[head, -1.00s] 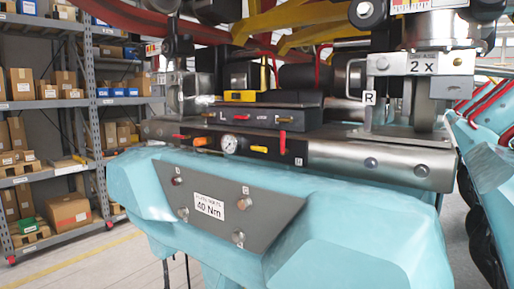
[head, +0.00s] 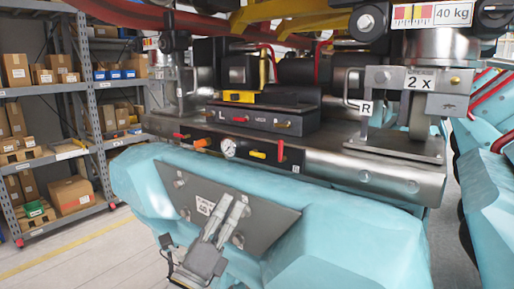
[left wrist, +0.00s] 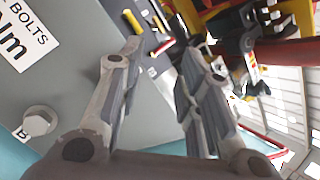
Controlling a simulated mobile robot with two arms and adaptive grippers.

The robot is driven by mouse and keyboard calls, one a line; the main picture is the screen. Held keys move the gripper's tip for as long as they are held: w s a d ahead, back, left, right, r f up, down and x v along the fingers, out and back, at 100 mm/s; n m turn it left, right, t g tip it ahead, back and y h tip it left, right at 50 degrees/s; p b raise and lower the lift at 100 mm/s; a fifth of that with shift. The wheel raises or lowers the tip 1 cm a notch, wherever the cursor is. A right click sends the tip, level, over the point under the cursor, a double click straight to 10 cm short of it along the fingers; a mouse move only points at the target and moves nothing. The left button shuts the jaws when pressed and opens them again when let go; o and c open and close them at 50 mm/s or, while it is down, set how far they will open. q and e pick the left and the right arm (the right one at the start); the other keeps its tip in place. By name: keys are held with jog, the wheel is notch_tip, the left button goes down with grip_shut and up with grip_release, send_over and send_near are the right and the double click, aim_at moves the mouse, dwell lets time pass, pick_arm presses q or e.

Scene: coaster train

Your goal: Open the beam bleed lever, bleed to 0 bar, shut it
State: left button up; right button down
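A steel beam (head: 330,167) carries a dark panel with a round white gauge (head: 228,147). Right of the gauge are a yellow lever (head: 257,154) lying level and a red lever (head: 281,150) standing upright. Left of it are an orange handle (head: 201,142) and a small red lever (head: 180,135). I cannot read which is the bleed lever, nor the gauge. My left gripper (head: 237,203) is open and empty, below the panel in front of the grey bolted plate. The left wrist view shows its fingers apart (left wrist: 163,52), with a red lever (left wrist: 162,47) beyond them. My right gripper is out of view.
The grey plate (head: 275,222) with bolts and a torque label sits on the turquoise body below the beam. A wheel bracket marked R and 2 X (head: 405,110) stands at the right. Shelves with boxes (head: 60,110) are at the left.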

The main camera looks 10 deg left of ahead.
pick_arm(q)
jog(key=s+d+r+m+g+h, duration=0.3)
jog(key=d+r+m+g+h, duration=0.25)
jog(key=r+m+h, duration=0.6)
jog(key=m+g+y, duration=0.3)
jog(key=m+y, duration=0.9)
jog(key=m, duration=0.7)
send_near(258, 156)
jog(key=shift+n, duration=0.25)
jog(key=p+x, duration=0.3)
jog(key=x, duration=0.1)
jog(key=p+x, duration=0.3)
jog(key=shift+w+d+r, duration=0.15)
jog(key=shift+w+d, duration=0.15)
jog(key=shift+w, duration=0.05)
jog(key=shift+p+x, duration=0.35)
jog(key=shift+x, duration=0.4)
jog(key=shift+c, duration=0.2)
grip_shut()
